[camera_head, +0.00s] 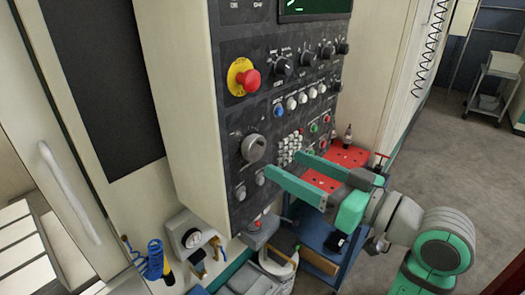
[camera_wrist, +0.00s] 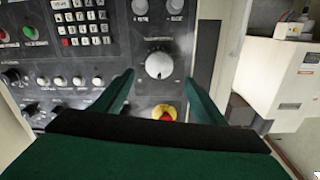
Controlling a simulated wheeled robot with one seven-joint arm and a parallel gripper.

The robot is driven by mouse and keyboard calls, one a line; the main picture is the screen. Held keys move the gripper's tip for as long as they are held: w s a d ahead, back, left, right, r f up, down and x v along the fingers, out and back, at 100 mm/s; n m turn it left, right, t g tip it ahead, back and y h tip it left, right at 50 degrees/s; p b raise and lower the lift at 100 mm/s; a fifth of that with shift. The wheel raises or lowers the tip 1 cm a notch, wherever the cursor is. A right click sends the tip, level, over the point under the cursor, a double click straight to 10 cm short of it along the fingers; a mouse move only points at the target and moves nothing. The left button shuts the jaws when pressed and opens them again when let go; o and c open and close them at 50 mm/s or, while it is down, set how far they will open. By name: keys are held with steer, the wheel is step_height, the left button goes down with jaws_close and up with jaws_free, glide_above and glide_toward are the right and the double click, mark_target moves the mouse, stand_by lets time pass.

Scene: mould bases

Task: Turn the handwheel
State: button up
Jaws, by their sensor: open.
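The handwheel is a round grey-white knob (camera_head: 253,148) on the dark control panel (camera_head: 225,110), over a dial plate. It also shows in the wrist view (camera_wrist: 159,65), ahead of the fingertips and between their lines. My gripper (camera_head: 284,163) is open and empty, with two green fingers pointing at the panel. In the head view the fingertips are to the right of the handwheel and a little below it. The fingers look apart from the handwheel; the exact gap cannot be told. In the wrist view my gripper (camera_wrist: 159,77) frames the handwheel, which is unobstructed.
A red emergency stop on a yellow ring (camera_head: 243,77) is above the handwheel in the head view. A keypad (camera_head: 290,148), small knobs and buttons sit close by on the panel. Open floor lies at right.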

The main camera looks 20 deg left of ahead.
mark_target(258, 149)
steer(key=x, duration=0.8)
steer(key=shift+w+a, duration=0.1)
steer(key=shift+a, duration=0.1)
steer(key=c, duration=1)
